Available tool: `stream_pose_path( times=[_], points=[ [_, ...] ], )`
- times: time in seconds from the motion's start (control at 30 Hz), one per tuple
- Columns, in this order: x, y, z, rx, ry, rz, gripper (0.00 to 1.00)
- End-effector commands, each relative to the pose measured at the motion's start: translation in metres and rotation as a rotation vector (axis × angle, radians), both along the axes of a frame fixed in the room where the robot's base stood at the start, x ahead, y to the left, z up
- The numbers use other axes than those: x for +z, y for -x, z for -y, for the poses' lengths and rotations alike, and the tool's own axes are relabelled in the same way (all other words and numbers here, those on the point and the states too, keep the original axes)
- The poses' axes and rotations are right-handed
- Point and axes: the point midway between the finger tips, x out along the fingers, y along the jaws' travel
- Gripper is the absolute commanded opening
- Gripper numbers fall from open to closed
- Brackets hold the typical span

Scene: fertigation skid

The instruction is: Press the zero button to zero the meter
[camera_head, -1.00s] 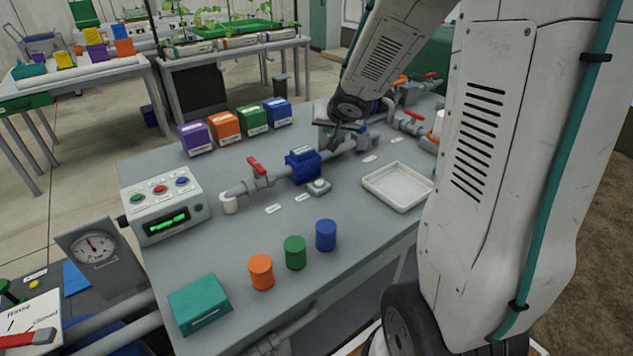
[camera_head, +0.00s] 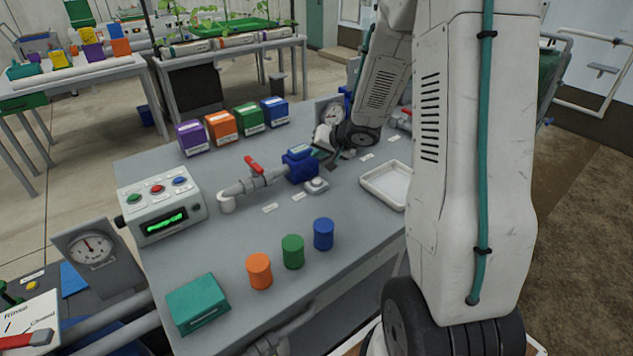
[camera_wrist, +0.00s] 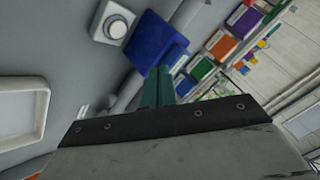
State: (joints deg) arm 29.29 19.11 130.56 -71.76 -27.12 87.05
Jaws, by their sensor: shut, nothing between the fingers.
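The blue meter (camera_head: 300,166) sits in the grey pipe line on the bench. A round white button on a small grey base (camera_head: 316,185) stands on the bench just in front of it. In the wrist view the white button (camera_wrist: 116,27) is at the upper left, beside the blue meter (camera_wrist: 155,45). My gripper (camera_head: 327,162) is right of the meter, a little behind the button and apart from the button. In the wrist view its teal fingers (camera_wrist: 158,86) are together and empty, partly covering the pipe. Whether they touch the meter, I cannot tell.
A red-handled valve (camera_head: 254,165) is left of the meter. A white tray (camera_head: 367,188) lies to the right. Orange (camera_head: 259,271), green (camera_head: 293,251) and blue (camera_head: 323,234) cylinders stand in front. A control box (camera_head: 161,206) is at the left.

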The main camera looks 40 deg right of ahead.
Motion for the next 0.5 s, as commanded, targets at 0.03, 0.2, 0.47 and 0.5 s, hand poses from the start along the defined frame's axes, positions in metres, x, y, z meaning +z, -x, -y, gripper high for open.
stream_pose_path(
  times=[0.03, 0.2, 0.47, 0.5],
  points=[
    [-0.009, 0.001, 0.000, -0.001, -0.003, -0.005, 0.00],
    [-0.034, 0.001, 0.000, -0.002, -0.002, -0.004, 0.00],
    [-0.061, 0.000, 0.000, -0.002, -0.001, -0.002, 0.00],
    [-0.063, 0.000, 0.000, -0.001, 0.000, -0.002, 0.00]
  ],
)
